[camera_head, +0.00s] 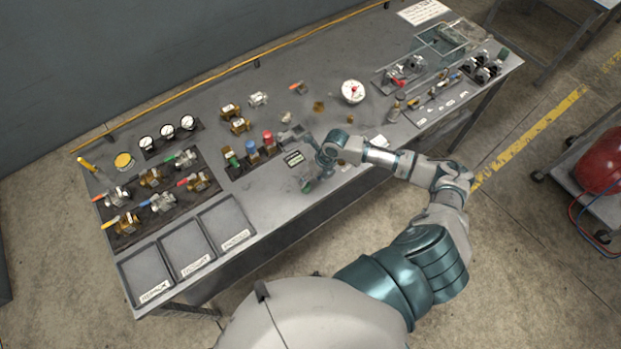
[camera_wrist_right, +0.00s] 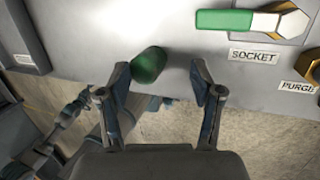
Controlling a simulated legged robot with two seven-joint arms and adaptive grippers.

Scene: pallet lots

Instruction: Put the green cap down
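The green cap (camera_wrist_right: 149,65) shows in the right wrist view as a rounded green piece near the table's front edge. It is between the fingertips of my right gripper (camera_wrist_right: 164,78), close to the left finger and with a clear gap to the other. I cannot tell whether it touches the left finger or rests on the table. The gripper is open. In the head view my right gripper (camera_head: 307,180) is small, low over the front edge, with a bit of green at it.
A label reading SOCKET (camera_wrist_right: 254,55) sits below a green piece with a pale hex nut (camera_wrist_right: 279,22); PURGE (camera_wrist_right: 298,87) is to its right. In the head view, green, blue and red pieces (camera_head: 251,148) stand on a dark rack. Trays (camera_head: 240,238) lie at front left.

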